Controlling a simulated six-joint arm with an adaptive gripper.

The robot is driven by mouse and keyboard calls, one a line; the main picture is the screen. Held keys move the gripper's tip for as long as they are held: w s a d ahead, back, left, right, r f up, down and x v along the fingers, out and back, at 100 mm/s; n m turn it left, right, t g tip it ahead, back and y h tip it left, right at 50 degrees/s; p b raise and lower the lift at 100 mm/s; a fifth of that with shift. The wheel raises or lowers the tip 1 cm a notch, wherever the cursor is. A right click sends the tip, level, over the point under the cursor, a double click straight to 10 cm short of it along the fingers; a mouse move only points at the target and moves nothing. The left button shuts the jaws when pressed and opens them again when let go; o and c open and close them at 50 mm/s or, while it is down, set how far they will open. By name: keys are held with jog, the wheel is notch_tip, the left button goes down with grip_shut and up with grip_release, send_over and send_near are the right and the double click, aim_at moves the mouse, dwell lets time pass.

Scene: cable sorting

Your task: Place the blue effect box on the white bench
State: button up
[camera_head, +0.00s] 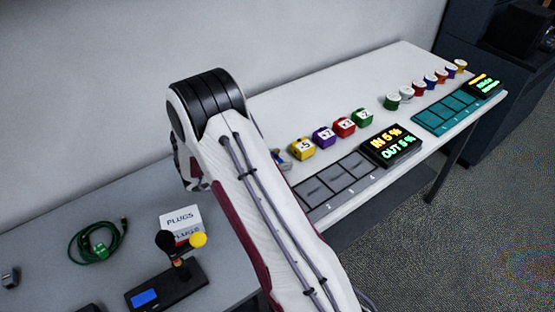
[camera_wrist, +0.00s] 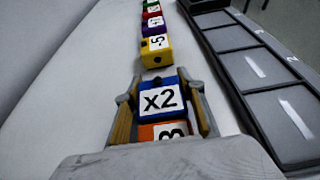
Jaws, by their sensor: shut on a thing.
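The blue effect box (camera_wrist: 162,98), with a white "x2" label, is between the fingers of my gripper (camera_wrist: 160,94) in the wrist view. The gripper is shut on it. I cannot tell whether its underside touches the white bench (camera_head: 310,95). An orange box (camera_wrist: 149,133) with a partly hidden label is just behind it, closer to my palm. A yellow box (camera_wrist: 156,53) stands just beyond it. In the head view my arm hides the gripper and most of this spot.
Purple (camera_head: 324,138), red (camera_head: 344,127) and green (camera_head: 364,118) boxes continue the row. A grey slotted tray (camera_head: 335,180) and a lit display (camera_head: 391,146) line the front edge. Bare bench lies behind the row. A grey table (camera_head: 60,225) holds a green cable (camera_head: 98,241).

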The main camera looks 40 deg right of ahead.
jog(key=shift+f, duration=0.1)
jog(key=o, duration=1.2)
jog(key=shift+a, duration=0.1)
jog(key=v, duration=1.2)
